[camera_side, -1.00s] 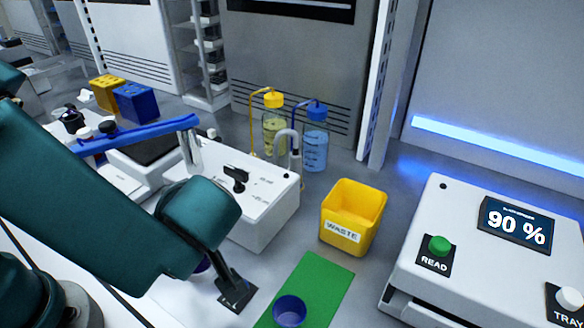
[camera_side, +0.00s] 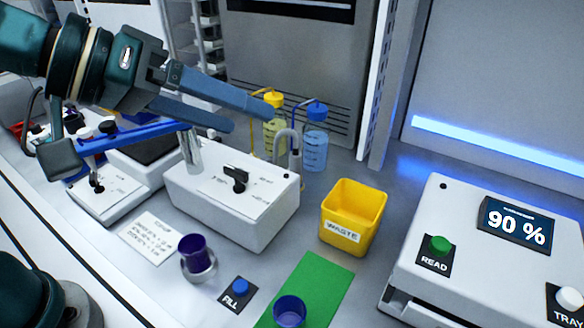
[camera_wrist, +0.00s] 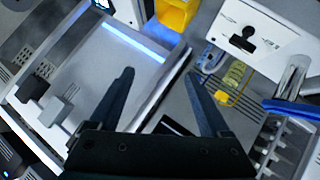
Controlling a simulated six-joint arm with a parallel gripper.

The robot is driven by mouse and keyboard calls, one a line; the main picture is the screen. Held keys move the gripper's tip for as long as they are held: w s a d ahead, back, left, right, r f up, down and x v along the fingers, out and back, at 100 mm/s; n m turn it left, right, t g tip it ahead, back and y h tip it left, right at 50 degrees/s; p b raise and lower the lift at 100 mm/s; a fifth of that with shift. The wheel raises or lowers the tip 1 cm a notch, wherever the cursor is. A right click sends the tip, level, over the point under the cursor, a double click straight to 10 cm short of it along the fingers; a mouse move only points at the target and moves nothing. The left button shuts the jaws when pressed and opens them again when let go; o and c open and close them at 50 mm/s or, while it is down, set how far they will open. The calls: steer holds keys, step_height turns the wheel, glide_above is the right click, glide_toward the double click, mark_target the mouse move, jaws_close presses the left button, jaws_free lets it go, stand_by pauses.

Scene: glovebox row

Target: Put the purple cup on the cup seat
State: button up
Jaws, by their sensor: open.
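The purple cup (camera_side: 193,249) stands upright, or nearly so, in the pale round cup seat (camera_side: 199,273) at the front of the bench in the side view. I cannot tell whether its base is fully down. My gripper (camera_side: 252,119) is high above the bench, over the white sink unit, well apart from the cup. Its two fingers are spread with nothing between them, which the wrist view (camera_wrist: 159,75) also shows. The cup and seat are out of the wrist view.
A blue-violet cup (camera_side: 290,311) stands on the green mat (camera_side: 317,279). A FILL button (camera_side: 240,287) lies right of the seat. The white sink unit (camera_side: 240,218), blue lever (camera_side: 130,138), yellow waste bin (camera_side: 352,215) and reader (camera_side: 450,262) stand around.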

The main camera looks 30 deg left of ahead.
steer(key=s+a+f+m+g+y, duration=0.1)
steer(key=s+a+f+g+y, duration=0.3)
steer(key=s+a+f, duration=0.5)
steer(key=shift+s+a+m+y, duration=0.3)
steer(key=shift+s+a+y, duration=0.55)
steer(key=shift+a, duration=0.4)
